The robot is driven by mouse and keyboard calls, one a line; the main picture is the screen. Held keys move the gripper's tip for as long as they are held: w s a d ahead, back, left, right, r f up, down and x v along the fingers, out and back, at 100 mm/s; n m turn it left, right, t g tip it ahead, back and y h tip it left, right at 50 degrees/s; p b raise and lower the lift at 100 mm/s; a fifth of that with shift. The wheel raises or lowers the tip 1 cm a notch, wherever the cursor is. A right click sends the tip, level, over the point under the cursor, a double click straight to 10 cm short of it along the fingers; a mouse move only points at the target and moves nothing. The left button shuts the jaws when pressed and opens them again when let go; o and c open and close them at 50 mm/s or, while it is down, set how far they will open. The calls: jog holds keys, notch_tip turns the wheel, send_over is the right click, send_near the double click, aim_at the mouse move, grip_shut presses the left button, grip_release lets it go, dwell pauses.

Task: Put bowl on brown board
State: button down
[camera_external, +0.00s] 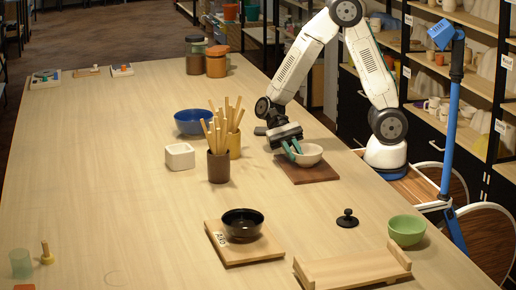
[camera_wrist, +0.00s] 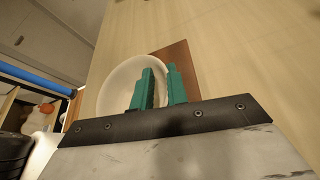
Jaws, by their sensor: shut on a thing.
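A white bowl (camera_external: 308,156) stands at the brown board (camera_external: 318,175), near the table's right side. The bowl looks upright and over the board; I cannot tell whether it fully rests on it. My gripper (camera_external: 293,150) has green fingers and is shut on the bowl's rim. In the wrist view the fingers (camera_wrist: 160,90) straddle the right wall of the bowl (camera_wrist: 117,85). Part of the brown board (camera_wrist: 185,58) shows beyond the fingers there. The gripper's dark bracket hides the rest of the board and the near part of the bowl.
To the left stand a brown cup (camera_external: 218,167) and a yellow cup with wooden sticks, a white square dish (camera_external: 180,157) and a blue bowl (camera_external: 190,122). In front are a black bowl (camera_external: 242,222) on a light board, a black knob (camera_external: 347,219), a green bowl (camera_external: 406,230) and a wooden tray (camera_external: 352,270).

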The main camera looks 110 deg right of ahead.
jog(key=c, duration=1.4)
grip_release()
jog(key=shift+f, duration=0.1)
